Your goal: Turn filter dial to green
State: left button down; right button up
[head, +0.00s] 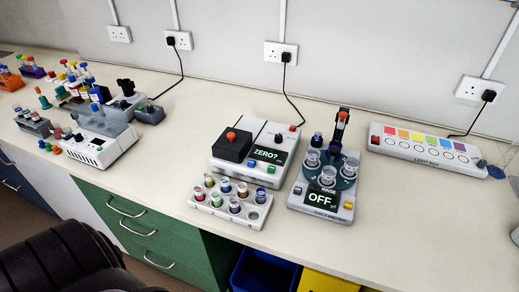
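A white instrument (262,125) with a black lid and a red knob on top stands at the middle of the bench. Its display (267,155) reads "ZERO?". A small dark knob (278,138) sits on its top behind the display; it may be the filter dial. Its setting and any colour marks are too small to read. Blue and green buttons are on the front edge. Neither of my grippers can be made out in the head view.
A rack of coloured vials (231,203) stands in front of the instrument. A meter (321,203) showing "OFF" stands to its right, with a light box (427,149) farther right. A white device (99,146) is at left. The bench at front right is clear.

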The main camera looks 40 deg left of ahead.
aim_at(278, 137)
jog(key=u, duration=0.35)
jog(key=k+j+u, duration=0.1)
jog(key=u, duration=0.25)
jog(key=k+u, duration=0.1)
jog(key=u, duration=0.3)
jog(key=i+j, duration=0.05)
